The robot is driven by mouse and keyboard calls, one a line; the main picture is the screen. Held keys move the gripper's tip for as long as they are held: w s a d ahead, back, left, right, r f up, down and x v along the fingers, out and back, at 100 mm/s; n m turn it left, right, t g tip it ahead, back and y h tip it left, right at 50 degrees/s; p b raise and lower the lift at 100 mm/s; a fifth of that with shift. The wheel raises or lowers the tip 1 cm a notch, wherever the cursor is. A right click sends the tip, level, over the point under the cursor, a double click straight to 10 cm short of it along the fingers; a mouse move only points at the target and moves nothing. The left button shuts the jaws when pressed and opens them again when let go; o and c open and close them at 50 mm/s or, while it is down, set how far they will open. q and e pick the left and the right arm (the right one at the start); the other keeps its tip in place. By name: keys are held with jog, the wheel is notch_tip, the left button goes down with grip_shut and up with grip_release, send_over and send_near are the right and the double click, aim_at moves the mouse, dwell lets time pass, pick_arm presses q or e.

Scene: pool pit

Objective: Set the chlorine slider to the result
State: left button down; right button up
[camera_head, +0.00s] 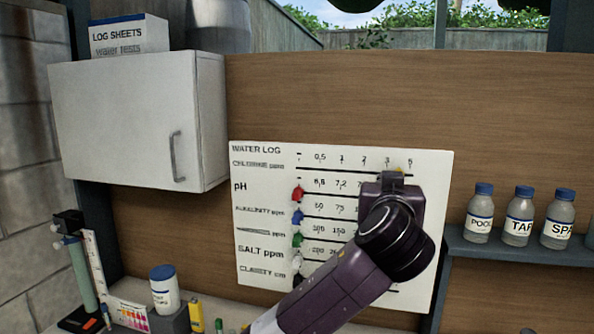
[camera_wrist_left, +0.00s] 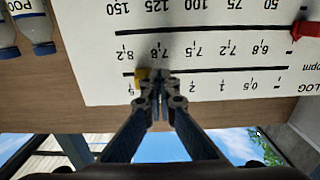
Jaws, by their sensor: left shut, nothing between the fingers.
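The white water log board (camera_head: 262,250) hangs on the wooden wall. Its top row is the chlorine row (camera_head: 257,164), marked 0,5, 1, 2, 3 and 5. A small yellow slider (camera_head: 398,169) sits on that row between 3 and 5; it also shows in the left wrist view (camera_wrist_left: 141,74), where the board is upside down. My left gripper (camera_wrist_left: 162,76) is shut and empty, its tips right beside the yellow slider on the 3 side. I cannot tell whether they touch it. In the head view my wrist covers the fingers and the right ends of the lower rows.
Red (camera_head: 298,194), blue (camera_head: 297,216) and green (camera_head: 297,240) sliders sit at the left ends of lower rows. A white cabinet (camera_head: 130,120) juts out upper left. Bottles (camera_head: 480,215) stand on a shelf at right. A test strip chart (camera_head: 130,315) lies below left.

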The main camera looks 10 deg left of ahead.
pick_arm(q)
jog(key=s+b, duration=0.2)
jog(key=s, duration=0.5)
dwell(1.1)
